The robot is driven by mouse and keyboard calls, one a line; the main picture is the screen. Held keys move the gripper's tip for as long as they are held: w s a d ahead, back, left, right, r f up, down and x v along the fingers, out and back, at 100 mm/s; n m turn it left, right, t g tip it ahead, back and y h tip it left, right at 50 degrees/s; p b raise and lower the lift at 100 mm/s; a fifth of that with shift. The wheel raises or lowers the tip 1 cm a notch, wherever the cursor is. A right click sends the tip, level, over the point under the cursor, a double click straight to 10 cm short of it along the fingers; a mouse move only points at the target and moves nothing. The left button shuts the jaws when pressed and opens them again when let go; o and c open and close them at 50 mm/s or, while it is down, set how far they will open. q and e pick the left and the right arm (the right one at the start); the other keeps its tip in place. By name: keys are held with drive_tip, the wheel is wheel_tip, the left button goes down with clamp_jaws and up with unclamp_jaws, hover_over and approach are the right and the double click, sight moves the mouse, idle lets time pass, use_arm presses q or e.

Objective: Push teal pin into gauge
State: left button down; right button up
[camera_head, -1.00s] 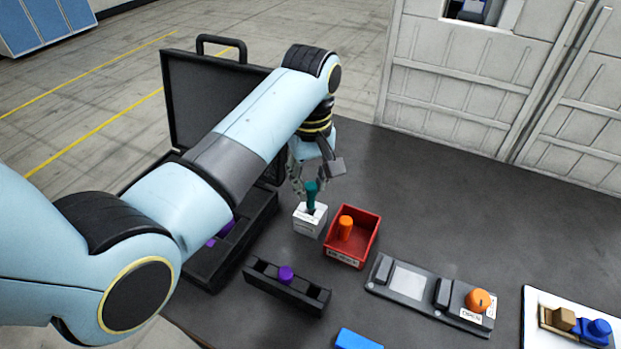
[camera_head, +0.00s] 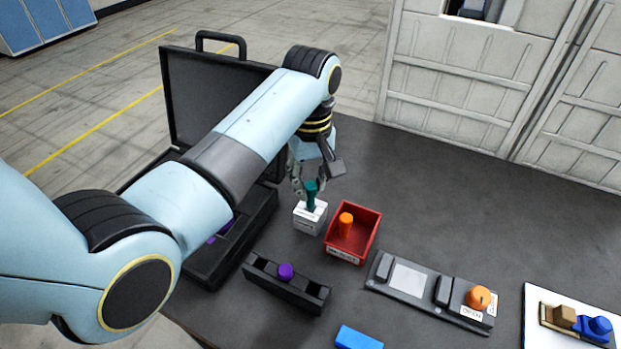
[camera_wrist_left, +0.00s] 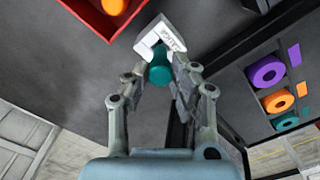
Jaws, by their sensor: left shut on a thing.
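The teal pin (camera_head: 311,189) stands upright at the white gauge block (camera_head: 309,220) on the dark table. My left gripper (camera_head: 308,184) is shut on the pin from above. In the left wrist view the pin (camera_wrist_left: 159,74) sits between the fingertips (camera_wrist_left: 160,80), with the white gauge (camera_wrist_left: 160,37) just past it. The pin's lower end is at the gauge's top; how deep it sits is hidden. My right gripper is not in view.
A red bin (camera_head: 350,246) with an orange pin is right beside the gauge. A black fixture (camera_head: 262,279) with a purple pin lies in front. The open black case (camera_head: 215,95) stands behind left. A grey panel (camera_head: 407,279) lies to the right.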

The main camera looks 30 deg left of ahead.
use_arm(q)
drive_tip(key=shift+f+b, duration=0.3)
drive_tip(key=shift+f, duration=0.55)
drive_tip(key=c, duration=0.6)
unclamp_jaws()
drive_tip(key=shift+r, duration=0.15)
wheel_tip(320, 180, up, 2)
drive_tip(key=shift+r+p, duration=0.2)
drive_tip(key=shift+p, duration=0.35)
drive_tip(key=shift+r, duration=3.2)
